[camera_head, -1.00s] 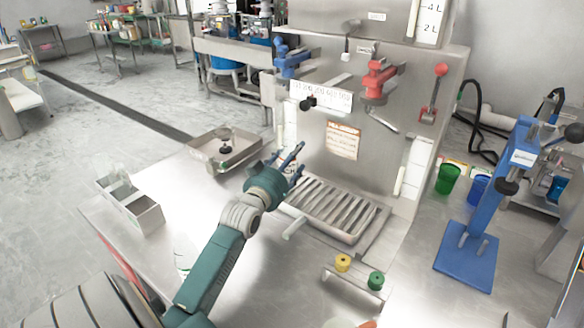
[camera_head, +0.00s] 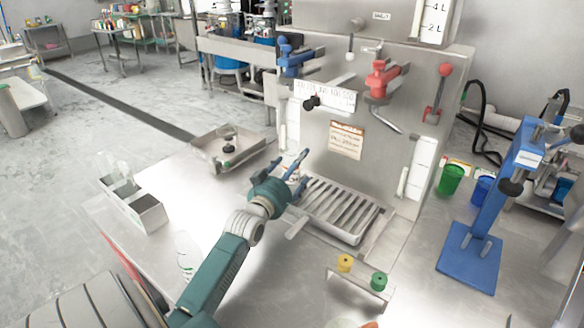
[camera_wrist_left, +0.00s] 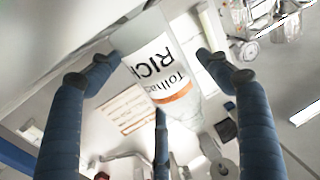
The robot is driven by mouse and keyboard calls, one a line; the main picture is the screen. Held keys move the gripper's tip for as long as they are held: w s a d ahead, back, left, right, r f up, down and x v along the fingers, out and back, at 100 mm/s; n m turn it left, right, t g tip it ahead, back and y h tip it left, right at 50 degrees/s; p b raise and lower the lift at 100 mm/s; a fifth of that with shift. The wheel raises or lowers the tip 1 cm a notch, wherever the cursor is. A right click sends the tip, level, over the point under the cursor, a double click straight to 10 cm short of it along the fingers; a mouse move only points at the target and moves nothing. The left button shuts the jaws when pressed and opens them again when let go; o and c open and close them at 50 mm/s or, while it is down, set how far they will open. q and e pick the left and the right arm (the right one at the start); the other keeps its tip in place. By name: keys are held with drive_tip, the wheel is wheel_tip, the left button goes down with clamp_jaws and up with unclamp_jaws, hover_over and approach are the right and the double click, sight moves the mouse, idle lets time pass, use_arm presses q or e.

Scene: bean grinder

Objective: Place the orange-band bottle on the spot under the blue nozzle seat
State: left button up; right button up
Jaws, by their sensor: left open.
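My left gripper (camera_head: 292,165) is open at the left end of the slatted drip tray (camera_head: 342,209), below the blue nozzle seat (camera_head: 293,58). In the left wrist view a clear bottle with a white label and an orange band (camera_wrist_left: 176,93) lies between the spread fingers of the left gripper (camera_wrist_left: 165,62). I see no finger closed on it. In the head view my gripper largely hides this bottle, so I cannot tell exactly how its base rests. My right gripper is not in view.
A red nozzle seat (camera_head: 382,78) is right of the blue one. A metal box (camera_head: 149,214) with clear bottles stands at left, and another clear bottle (camera_head: 186,255) stands near my forearm. A shallow pan (camera_head: 228,148) is behind. Yellow (camera_head: 345,263) and green (camera_head: 379,281) caps sit at front.

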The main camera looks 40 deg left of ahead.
use_arm(q)
drive_tip(key=v, duration=1.2)
drive_tip(key=shift+b, duration=0.45)
drive_tip(key=shift+r, duration=0.15)
